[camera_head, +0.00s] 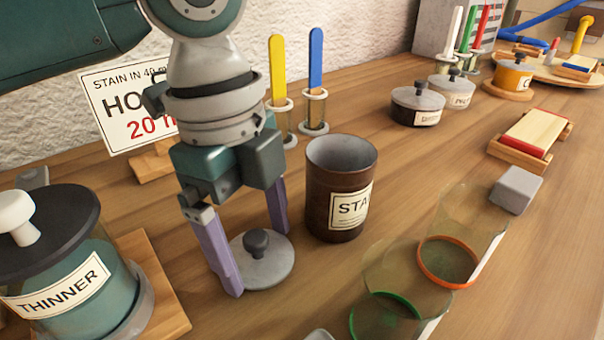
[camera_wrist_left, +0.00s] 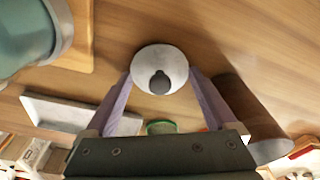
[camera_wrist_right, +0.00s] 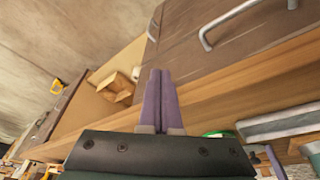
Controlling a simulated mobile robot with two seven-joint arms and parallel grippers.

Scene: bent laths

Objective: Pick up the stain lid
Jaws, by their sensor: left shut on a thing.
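The stain lid (camera_head: 272,271) is a round grey disc with a dark knob. It lies flat, at or just above the bench top, left of the brown stain can (camera_head: 330,205). I cannot tell whether it touches the wood. My left gripper (camera_head: 260,262) points down and is shut on the lid, its purple fingers on opposite sides of the rim. The left wrist view shows the lid (camera_wrist_left: 160,57) between the fingertips. The can is open and upright, its label partly reading "STA". My right gripper (camera_wrist_right: 160,72) shows only in its wrist view, fingers together and empty.
A thinner jar (camera_head: 75,270) stands close at left. A sign (camera_head: 110,105) and two tubes with yellow (camera_head: 278,70) and blue (camera_head: 316,60) sticks stand behind. Bare wood lies right of the can.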

